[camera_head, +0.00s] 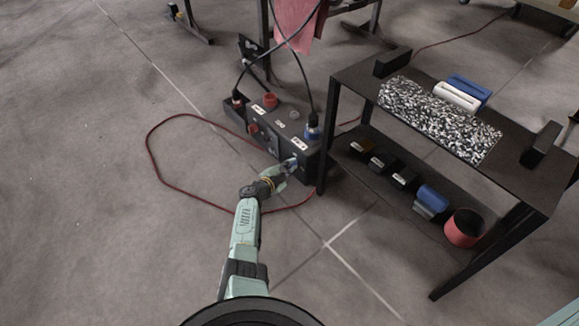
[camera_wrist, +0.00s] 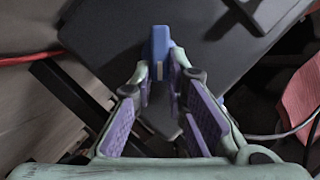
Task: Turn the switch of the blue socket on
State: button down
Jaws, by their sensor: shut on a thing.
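The dark socket box (camera_head: 268,135) stands on the floor beside the table. It has red sockets and a blue plug or socket (camera_head: 313,127) at its right end. My gripper (camera_head: 289,166) is at the front face of the box, near its right end. In the wrist view, a blue switch (camera_wrist: 160,42) stands out from a dark grey panel (camera_wrist: 115,30). My gripper's fingertips (camera_wrist: 160,72) are closed around its near end. The fingers hide part of the switch, and I cannot read its setting.
A black table (camera_head: 345,77) stands right of the box, with a speckled pad (camera_head: 440,118) on top and several items on its lower shelf. A red cable (camera_head: 158,165) loops over the floor. Black cables hang above the box. The floor on the left is open.

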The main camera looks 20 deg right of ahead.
jog(key=c, duration=1.6)
grip_release()
jog(key=s+a+r+n+g+p, duration=0.2)
jog(key=a+r+n+g+p, duration=0.3)
jog(key=a, duration=0.5)
jog(key=w+r+t+p, duration=0.1)
jog(key=w+r+t, duration=0.1)
jog(key=r, duration=0.5)
jog(key=w+a+r+t+h+p, duration=0.1)
jog(key=w+r+t, duration=0.1)
jog(key=w+r, duration=0.3)
jog(key=w+r+n+t+h, duration=0.1)
jog(key=w+r+t, duration=0.2)
jog(key=r, duration=0.6)
jog(key=shift+w+a+r+p, duration=0.2)
jog(key=shift+w+p, duration=0.2)
jog(key=shift+w, duration=0.35)
